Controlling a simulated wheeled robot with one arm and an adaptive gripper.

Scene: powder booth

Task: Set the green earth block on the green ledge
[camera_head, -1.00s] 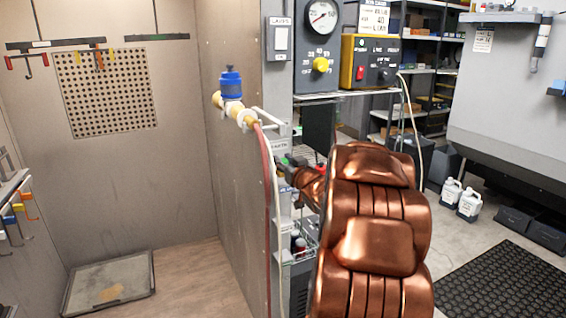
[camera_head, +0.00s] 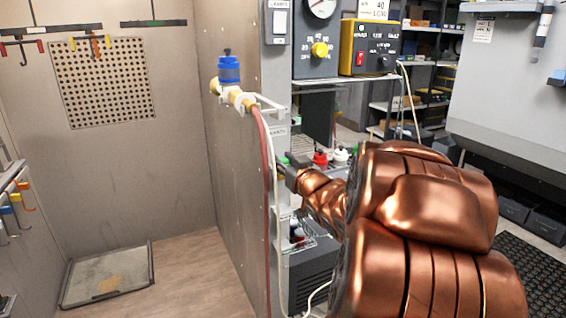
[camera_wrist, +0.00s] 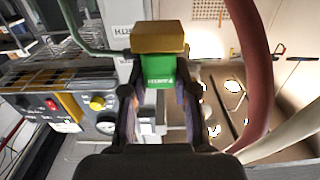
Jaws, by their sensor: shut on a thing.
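My gripper (camera_wrist: 158,100) is shut on the green earth block (camera_wrist: 158,76), which has small white lettering on its face. A gold-brown block-shaped part (camera_wrist: 158,38) sits at the far end of the green block in the wrist view. In the head view my gripper (camera_head: 287,168) is beside the edge of the booth wall, mostly hidden by my copper arm. Only a small bit of green shows at its tip. A white label plate (camera_head: 277,131) is just above it. I cannot clearly make out the green ledge.
A red hose (camera_head: 266,190) and a pale hose hang close to my gripper; the red hose (camera_wrist: 255,60) also shows at right in the wrist view. A blue-topped fitting (camera_head: 229,72) is on the wall above. Red-capped and white-capped containers (camera_head: 320,159) stand behind my wrist.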

